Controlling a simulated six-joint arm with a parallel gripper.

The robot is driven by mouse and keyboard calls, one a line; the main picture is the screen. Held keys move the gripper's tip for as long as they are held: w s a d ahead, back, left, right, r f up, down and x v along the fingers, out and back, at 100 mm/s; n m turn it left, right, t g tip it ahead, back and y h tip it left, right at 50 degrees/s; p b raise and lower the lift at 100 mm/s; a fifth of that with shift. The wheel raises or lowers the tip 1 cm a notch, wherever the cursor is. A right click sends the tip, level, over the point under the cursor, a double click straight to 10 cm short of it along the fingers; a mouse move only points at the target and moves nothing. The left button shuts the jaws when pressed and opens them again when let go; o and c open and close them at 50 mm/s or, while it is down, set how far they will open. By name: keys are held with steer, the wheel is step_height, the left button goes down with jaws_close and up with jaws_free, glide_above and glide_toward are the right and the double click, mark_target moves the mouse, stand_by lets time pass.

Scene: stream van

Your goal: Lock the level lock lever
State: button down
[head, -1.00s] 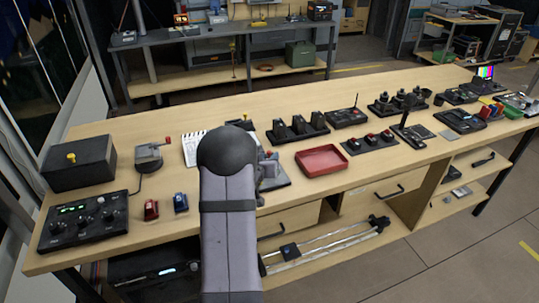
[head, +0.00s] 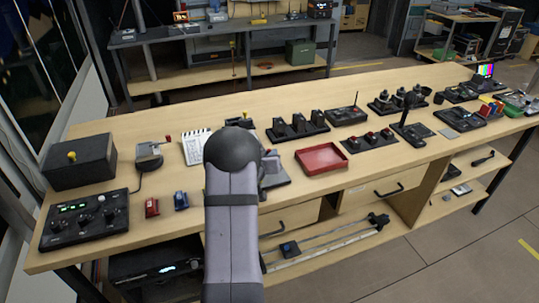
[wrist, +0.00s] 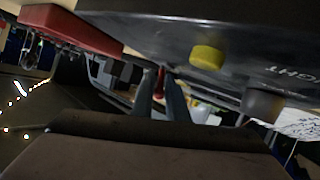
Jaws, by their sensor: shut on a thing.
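In the wrist view, the two dark fingers of my gripper (wrist: 160,80) are shut on the red level lock lever (wrist: 160,87), a small narrow piece between the tips. Whether the lever is at its locked end cannot be told. In the head view, my arm covers the gripper, the lever and most of the grey device (head: 274,178) around it; only the device's right part shows. A dark panel (wrist: 150,25) with a yellow knob (wrist: 207,57) and partly legible white lettering fills the top of the wrist view, close to the fingers.
A red tray (head: 297,153) lies just right of my arm. A black switch block (head: 298,137) stands behind it. A white notepad (head: 190,153), a red-levered box (head: 148,165) and small red (head: 152,207) and blue (head: 181,201) pieces are on the left.

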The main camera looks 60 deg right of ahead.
steer(key=shift+f+h+b, duration=0.2)
steer(key=shift+h+b, duration=0.1)
steer(key=shift+b, duration=0.7)
steer(key=shift+s+a+r+b, duration=0.1)
steer(key=shift+b, duration=0.7)
steer(key=shift+r+t+h, duration=0.1)
steer(key=shift+t+h, duration=0.2)
steer(key=shift+t, duration=0.1)
steer(key=shift+r+m, duration=0.1)
steer(key=shift+m, duration=0.2)
steer(key=c, duration=1.7)
jaws_free()
steer(key=shift+c, duration=0.2)
